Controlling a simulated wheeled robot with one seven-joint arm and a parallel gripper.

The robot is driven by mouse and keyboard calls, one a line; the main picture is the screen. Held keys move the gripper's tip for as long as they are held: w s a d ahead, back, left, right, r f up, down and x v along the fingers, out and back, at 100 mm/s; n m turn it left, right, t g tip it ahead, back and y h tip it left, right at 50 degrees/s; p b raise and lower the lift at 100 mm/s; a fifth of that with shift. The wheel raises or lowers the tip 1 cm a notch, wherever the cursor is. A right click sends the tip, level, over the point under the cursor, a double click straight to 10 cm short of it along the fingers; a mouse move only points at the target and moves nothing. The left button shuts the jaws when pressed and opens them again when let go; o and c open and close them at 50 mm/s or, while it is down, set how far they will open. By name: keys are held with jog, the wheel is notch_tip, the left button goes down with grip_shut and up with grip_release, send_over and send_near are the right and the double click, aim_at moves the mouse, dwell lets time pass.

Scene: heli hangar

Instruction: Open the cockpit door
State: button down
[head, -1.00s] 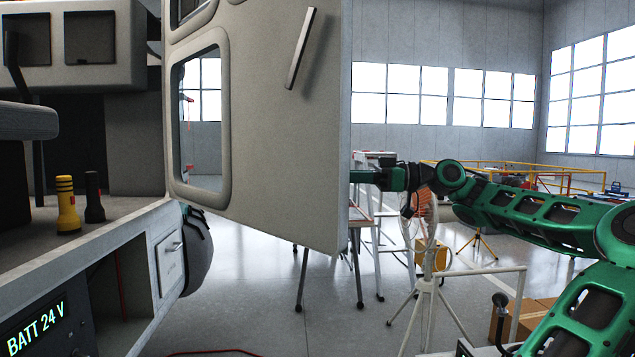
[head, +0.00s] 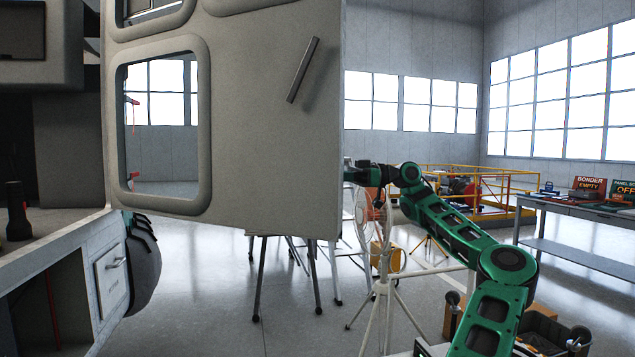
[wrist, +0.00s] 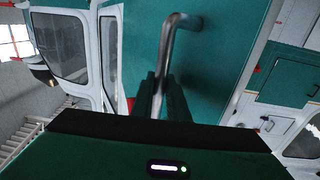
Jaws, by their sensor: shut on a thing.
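The cockpit door (head: 255,140) stands open in the head view, its grey inner face with window and slanted inner handle (head: 303,70) turned toward me. My green arm reaches to the door's right edge, where my gripper goes out of sight behind it. In the wrist view, my gripper (wrist: 157,92) is shut on the silver outer door handle (wrist: 170,45), a bent bar on the green outer face (wrist: 215,65). The fingers grip the bar's lower part.
A grey cabinet (head: 105,262) and a dark torch (head: 17,210) are at the left. Behind the door are trestle legs and a white fan stand (head: 381,300). A workbench (head: 590,212) stands at the right, near a yellow railing (head: 500,172). Open floor lies below the door.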

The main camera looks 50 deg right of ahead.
jog(key=shift+w+d, duration=0.2)
jog(key=shift+d, duration=0.25)
jog(key=shift+w+d, duration=0.2)
jog(key=shift+d, duration=0.25)
jog(key=c, duration=1.7)
grip_release()
jog(key=shift+c, duration=0.2)
jog(key=shift+s+d, duration=0.1)
jog(key=v, duration=1)
jog(key=shift+d, duration=0.25)
jog(key=shift+s, duration=0.2)
